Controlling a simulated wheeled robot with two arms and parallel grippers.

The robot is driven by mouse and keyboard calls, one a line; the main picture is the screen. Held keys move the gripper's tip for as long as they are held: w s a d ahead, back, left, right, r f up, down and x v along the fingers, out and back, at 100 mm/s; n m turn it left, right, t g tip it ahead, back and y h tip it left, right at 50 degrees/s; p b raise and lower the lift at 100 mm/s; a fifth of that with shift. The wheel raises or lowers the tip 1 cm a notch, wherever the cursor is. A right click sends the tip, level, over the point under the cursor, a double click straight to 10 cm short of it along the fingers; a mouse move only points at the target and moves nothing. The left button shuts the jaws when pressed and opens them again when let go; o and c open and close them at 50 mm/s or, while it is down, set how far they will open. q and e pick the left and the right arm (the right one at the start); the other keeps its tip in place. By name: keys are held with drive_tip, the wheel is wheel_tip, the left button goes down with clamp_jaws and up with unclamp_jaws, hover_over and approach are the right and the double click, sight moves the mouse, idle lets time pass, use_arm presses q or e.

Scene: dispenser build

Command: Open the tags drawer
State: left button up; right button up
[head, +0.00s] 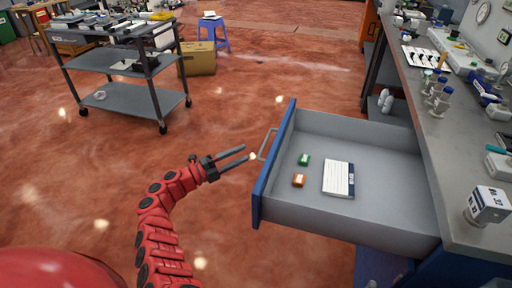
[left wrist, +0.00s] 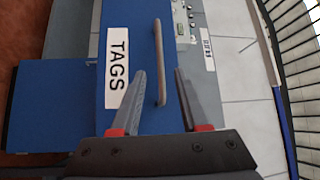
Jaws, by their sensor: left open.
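The tags drawer (head: 350,215) stands pulled well out from under the workbench in the head view, with its blue front facing left. A green item (head: 304,159), an orange item (head: 299,181) and a white card or pad (head: 338,178) lie inside it. In the left wrist view the blue front (left wrist: 150,45) bears a white TAGS label (left wrist: 117,68) and a metal handle (left wrist: 160,60). My right gripper is not seen.
The workbench (head: 450,160) along the right holds bottles, trays and a small white box (head: 487,205). A grey cart (head: 130,98), a cardboard box (head: 198,58) and a blue stool (head: 211,32) stand at the back. The red floor left of the drawer is clear.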

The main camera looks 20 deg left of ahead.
use_arm(q)
drive_tip(key=v, duration=0.8)
